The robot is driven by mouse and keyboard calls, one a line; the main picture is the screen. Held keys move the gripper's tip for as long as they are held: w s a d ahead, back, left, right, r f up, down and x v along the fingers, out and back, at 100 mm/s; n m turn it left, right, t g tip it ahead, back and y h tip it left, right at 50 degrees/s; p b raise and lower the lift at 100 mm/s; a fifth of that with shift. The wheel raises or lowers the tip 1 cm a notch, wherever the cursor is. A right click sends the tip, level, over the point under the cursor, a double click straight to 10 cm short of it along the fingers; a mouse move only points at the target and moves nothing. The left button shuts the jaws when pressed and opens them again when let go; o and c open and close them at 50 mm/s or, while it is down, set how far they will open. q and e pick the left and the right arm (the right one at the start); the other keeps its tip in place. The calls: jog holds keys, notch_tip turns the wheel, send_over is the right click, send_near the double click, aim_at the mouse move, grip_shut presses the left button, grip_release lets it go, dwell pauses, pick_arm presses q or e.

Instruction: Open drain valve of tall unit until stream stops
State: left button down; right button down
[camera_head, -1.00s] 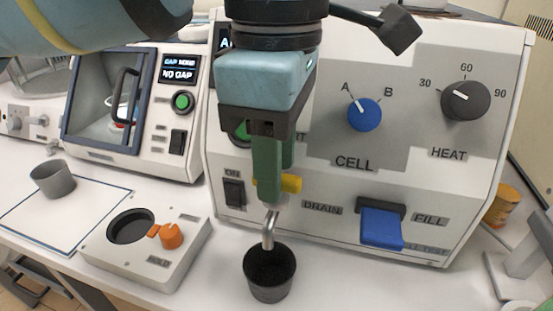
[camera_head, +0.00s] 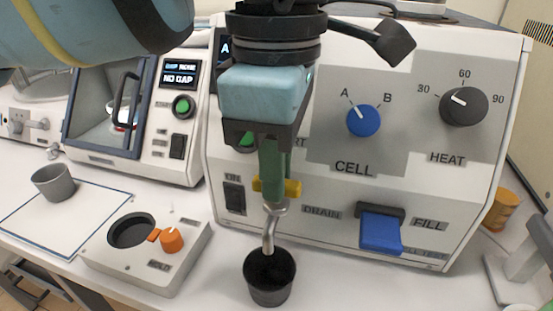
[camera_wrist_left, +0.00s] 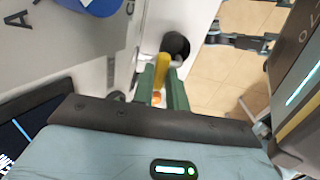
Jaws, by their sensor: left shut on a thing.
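The tall unit (camera_head: 300,225) is a white cabinet with a CELL knob, a HEAT knob and a blue FILL lever. Its yellow drain valve handle (camera_head: 292,189) sits left of the DRAIN label, above a bent metal spout (camera_head: 268,238); the handle also shows in the left wrist view (camera_wrist_left: 162,66). My left gripper (camera_head: 272,188) points down from above, its green fingers shut on the yellow handle. A dark cup (camera_head: 269,287) stands upright under the spout. No stream is clearly visible between spout and cup. My right gripper is not clearly in view.
A white block with a round well and orange knob (camera_head: 172,239) stands left of the cup. A grey cup (camera_head: 54,183) is on a blue-edged mat farther left. A second unit with a glass chamber (camera_head: 110,110) stands behind. The blue FILL lever (camera_head: 380,232) juts out on the right.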

pick_arm(q)
jog(key=n+p, duration=0.2)
jog(key=shift+r+n, duration=0.15)
jog(key=shift+n, duration=0.15)
jog(key=n+p, duration=0.2)
jog(key=n, duration=0.2)
jog(key=shift+n+p, duration=0.3)
jog(key=shift+p, duration=0.05)
jog(key=n+p, duration=0.2)
jog(key=n, duration=0.2)
jog(key=shift+n, duration=0.3)
jog(key=n+p, duration=0.2)
jog(key=n, duration=0.2)
jog(key=shift+n+p, duration=0.5)
jog(key=shift+n, duration=0.3)
jog(key=shift+w, duration=0.1)
jog(key=c, duration=1.4)
grip_release()
